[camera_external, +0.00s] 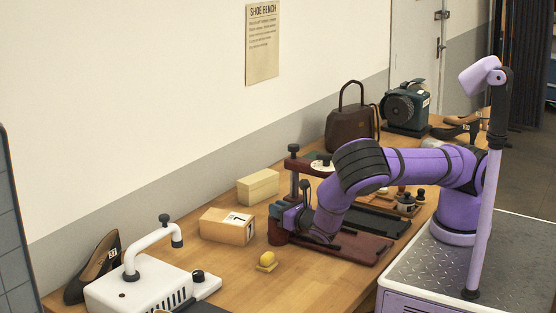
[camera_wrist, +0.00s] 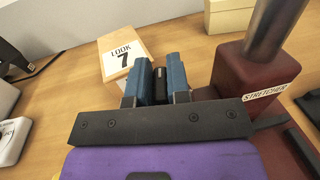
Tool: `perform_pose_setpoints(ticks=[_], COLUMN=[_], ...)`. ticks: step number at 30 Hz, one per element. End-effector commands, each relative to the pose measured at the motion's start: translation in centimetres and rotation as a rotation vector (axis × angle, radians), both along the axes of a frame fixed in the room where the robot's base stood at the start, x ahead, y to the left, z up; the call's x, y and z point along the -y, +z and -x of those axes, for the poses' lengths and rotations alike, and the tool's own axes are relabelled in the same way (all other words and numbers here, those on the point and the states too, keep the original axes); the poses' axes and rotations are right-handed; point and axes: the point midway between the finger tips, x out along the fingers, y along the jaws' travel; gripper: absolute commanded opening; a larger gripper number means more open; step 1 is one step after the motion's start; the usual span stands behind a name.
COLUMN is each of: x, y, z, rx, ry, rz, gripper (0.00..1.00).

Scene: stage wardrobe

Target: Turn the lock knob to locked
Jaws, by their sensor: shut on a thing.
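The dark red stretcher (camera_external: 278,238) stands on the wooden bench, with an upright post and a long flat base. In the wrist view its red block (camera_wrist: 262,72), labelled STRETCHER, is right of my fingers. My gripper (camera_wrist: 157,84) has its two blue fingers closed around a narrow black piece (camera_wrist: 160,78), which looks like the lock knob. The fingers hide most of it, so its pointer and any locked mark cannot be read. In the external view my gripper (camera_external: 287,215) is low beside the stretcher's near end, and the knob is hidden.
A cardboard box marked LOOK 7 (camera_external: 226,226) stands just beyond my fingers, with a plain box (camera_external: 258,188) behind it. A yellow object (camera_external: 267,260) lies nearby. A white machine (camera_external: 140,287) is at the left; a brown bag (camera_external: 352,130) and green machine (camera_external: 402,108) are farther back.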

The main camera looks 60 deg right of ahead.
Motion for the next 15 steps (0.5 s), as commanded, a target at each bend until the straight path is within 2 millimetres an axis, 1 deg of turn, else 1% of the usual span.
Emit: perform_pose_setpoints(ticks=[15], x=[-0.12], y=[0.00], z=[-0.10], rx=[-0.001], ry=[-0.475], rz=[-0.007], gripper=[0.00])
